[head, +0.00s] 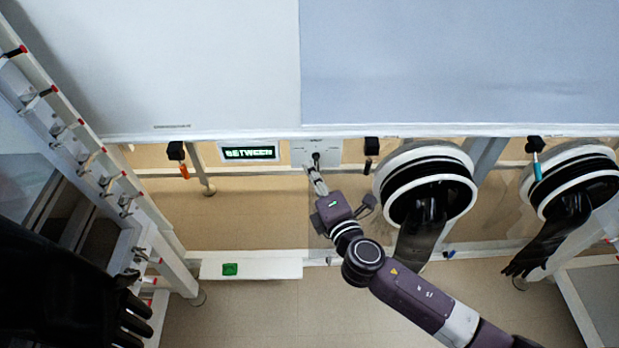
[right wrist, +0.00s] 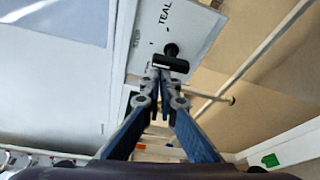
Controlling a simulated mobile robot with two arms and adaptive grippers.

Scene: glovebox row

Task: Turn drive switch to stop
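The drive switch (head: 316,155) is a small black handle on a pale panel under the white cabinet front, right of the display in the head view. In the right wrist view the black T-shaped handle (right wrist: 171,63) stands out from a panel marked TEAL. My right gripper (head: 318,180) reaches up to the switch from below. Its fingertips (right wrist: 165,78) are close together, right at the handle's bar. Whether they grip it or only stand against it I cannot tell. My left gripper is not in view.
A lit display (head: 249,153) reads BETWEEN. Glove ports with black gloves (head: 425,190) (head: 568,180) stand close on the right. Black holders (head: 176,151) (head: 371,146) flank the panel. A white rack (head: 100,160) stands at left.

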